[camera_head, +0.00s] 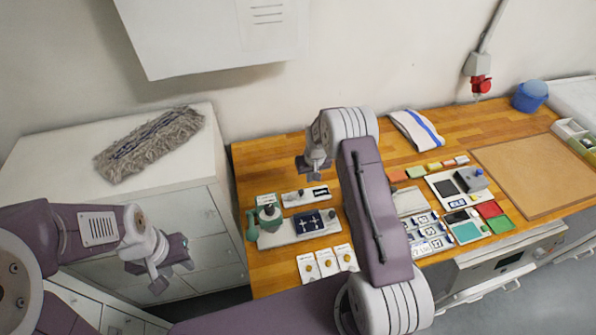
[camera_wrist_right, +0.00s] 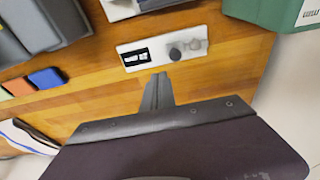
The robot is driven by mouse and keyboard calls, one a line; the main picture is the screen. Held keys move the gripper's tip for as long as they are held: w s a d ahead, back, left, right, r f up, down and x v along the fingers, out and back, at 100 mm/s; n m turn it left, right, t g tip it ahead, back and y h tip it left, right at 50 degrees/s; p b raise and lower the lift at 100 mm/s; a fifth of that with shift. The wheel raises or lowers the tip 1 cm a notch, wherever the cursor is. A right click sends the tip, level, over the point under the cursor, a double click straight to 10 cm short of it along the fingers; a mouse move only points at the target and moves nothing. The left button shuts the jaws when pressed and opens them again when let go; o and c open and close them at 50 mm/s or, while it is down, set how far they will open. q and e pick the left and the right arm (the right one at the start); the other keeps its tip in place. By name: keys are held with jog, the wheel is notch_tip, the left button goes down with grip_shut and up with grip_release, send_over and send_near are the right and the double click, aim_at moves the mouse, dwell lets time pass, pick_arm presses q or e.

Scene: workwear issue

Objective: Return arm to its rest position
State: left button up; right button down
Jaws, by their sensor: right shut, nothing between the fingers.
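My right arm, purple and white, reaches over the wooden worktop (camera_head: 265,172). Its gripper (camera_head: 314,170) is above the back left part of the top and points down. In the right wrist view the right gripper (camera_wrist_right: 157,82) has its fingers together with nothing between them. A small white plate (camera_wrist_right: 190,48) with a black label and a grey knob is just beyond the fingertips; it also shows in the head view (camera_head: 296,196). My left gripper (camera_head: 160,281) hangs at the lower left, in front of the white cabinet (camera_head: 185,205), clear of the worktop. Its finger gap is unclear.
A teal-green device (camera_head: 268,215) stands at the worktop's left front. Cards, trays and a grey device (camera_head: 472,179) lie right of my arm. A striped cloth (camera_head: 416,129) and blue bucket (camera_head: 530,95) are at the back. A grey mop head (camera_head: 150,143) lies on the cabinet.

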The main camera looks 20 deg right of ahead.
jog(key=shift+f, duration=0.1)
notch_tip(320, 180, up, 4)
jog(key=w+a+t+b, duration=0.2)
jog(key=w+b, duration=0.1)
jog(key=b, duration=0.4)
jog(key=s+a+r+n+b, duration=0.1)
jog(key=s+a+b, duration=0.1)
jog(key=s, duration=0.2)
jog(key=s+a+r+b, duration=0.2)
jog(key=s+b, duration=0.1)
jog(key=s, duration=0.1)
jog(key=s+f+g, duration=0.1)
jog(key=s+f, duration=0.1)
jog(key=s, duration=0.8)
jog(key=s+f+g+b, duration=0.1)
jog(key=s+f+g, duration=0.1)
jog(key=s, duration=0.9)
jog(key=shift+a+f+m, duration=0.3)
jog(key=shift+f, duration=0.35)
jog(key=shift+s, duration=0.2)
jog(key=shift+w, duration=0.15)
